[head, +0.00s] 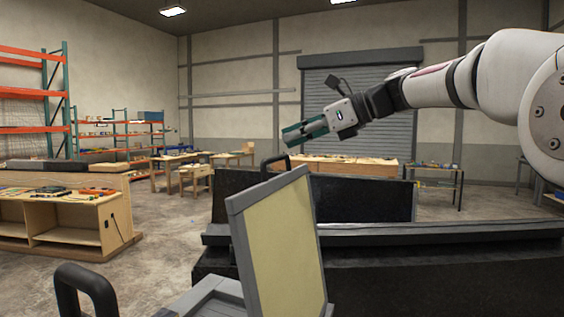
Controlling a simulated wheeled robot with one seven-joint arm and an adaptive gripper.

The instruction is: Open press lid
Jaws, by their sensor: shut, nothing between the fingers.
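A grey-framed panel with a pale yellow face (279,243), which looks like the press lid, stands steeply raised and slightly tilted in the head view. Its lower part meets a grey base (208,298) at the bottom edge. A black handle (274,161) shows just behind the panel's top; I cannot tell what it is fixed to. My gripper (288,137) is shut and empty.
A second black handle (84,288) stands at the bottom left. A long black console (440,265) with a raised dark back panel (365,198) fills the lower right. A wooden workbench (60,215) stands at the left. Open floor lies between bench and console.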

